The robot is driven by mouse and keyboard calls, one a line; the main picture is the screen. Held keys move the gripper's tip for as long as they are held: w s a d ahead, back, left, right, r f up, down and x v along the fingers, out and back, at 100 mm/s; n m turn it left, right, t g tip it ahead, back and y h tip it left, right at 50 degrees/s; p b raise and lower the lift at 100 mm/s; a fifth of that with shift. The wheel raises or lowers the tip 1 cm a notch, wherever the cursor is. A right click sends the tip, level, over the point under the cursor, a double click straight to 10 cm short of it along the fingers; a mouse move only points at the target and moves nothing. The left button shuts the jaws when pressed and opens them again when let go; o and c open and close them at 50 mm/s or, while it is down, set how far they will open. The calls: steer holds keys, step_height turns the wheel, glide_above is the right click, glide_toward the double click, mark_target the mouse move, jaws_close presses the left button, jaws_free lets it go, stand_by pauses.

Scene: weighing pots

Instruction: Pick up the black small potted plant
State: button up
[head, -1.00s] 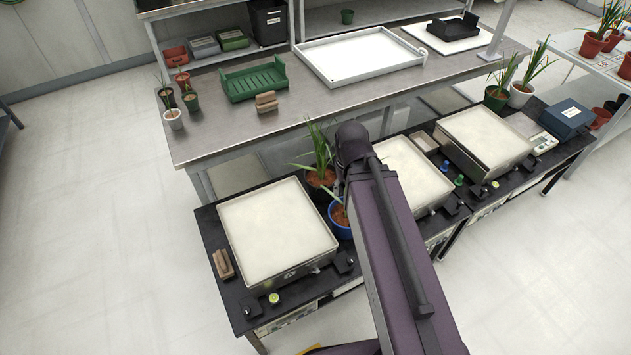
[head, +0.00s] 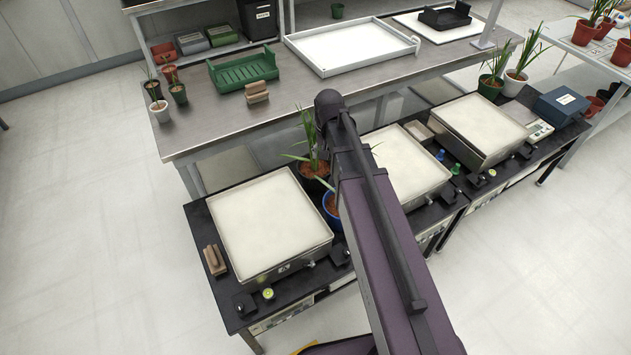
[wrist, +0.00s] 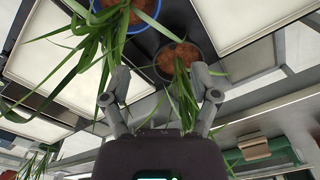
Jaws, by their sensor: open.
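A black pot (head: 311,178) with brown soil and long green leaves stands on the black bench, right of the left weighing plate, partly hidden by my arm. In the wrist view the dark-rimmed pot (wrist: 170,58) lies just beyond the fingertips of my gripper (wrist: 161,78). The two fingers are spread apart, with some of its leaves hanging between them. I cannot tell whether they touch the leaves. A blue pot (head: 329,203) stands beside the black one; it also shows in the wrist view (wrist: 150,12). My gripper is hidden in the head view.
Weighing plates stand left (head: 268,220) and right (head: 408,165) of the pots. The steel table (head: 215,125) behind holds small pots (head: 178,92), a green tray (head: 243,72) and a white tray (head: 352,45). A brown block (head: 214,259) lies at the bench's left end.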

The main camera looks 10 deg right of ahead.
mark_target(315, 162)
steer(key=w+f+m+b, duration=0.2)
steer(key=w+f, duration=0.1)
steer(key=w, duration=0.5)
steer(key=w+f+m+b, duration=0.2)
steer(key=w+f+b, duration=0.1)
steer(key=w, duration=0.5)
steer(key=shift+w+d+f, duration=0.2)
steer(key=shift+d+f, duration=0.05)
steer(key=shift+f, duration=0.05)
steer(key=shift+f+b, duration=0.15)
steer(key=shift+b, duration=0.2)
step_height(315, 162, down, 8)
steer(key=b, duration=0.7)
steer(key=shift+a+b, duration=0.1)
steer(key=shift+b, duration=0.3)
steer(key=shift+f, duration=0.15)
steer(key=shift+f+b, duration=0.1)
steer(key=shift+b, duration=0.25)
steer(key=shift+a+f+b, duration=0.15)
steer(key=shift+f+b, duration=1.1)
steer(key=shift+a+f+b, duration=0.15)
steer(key=shift+f+b, duration=1.1)
jaws_close()
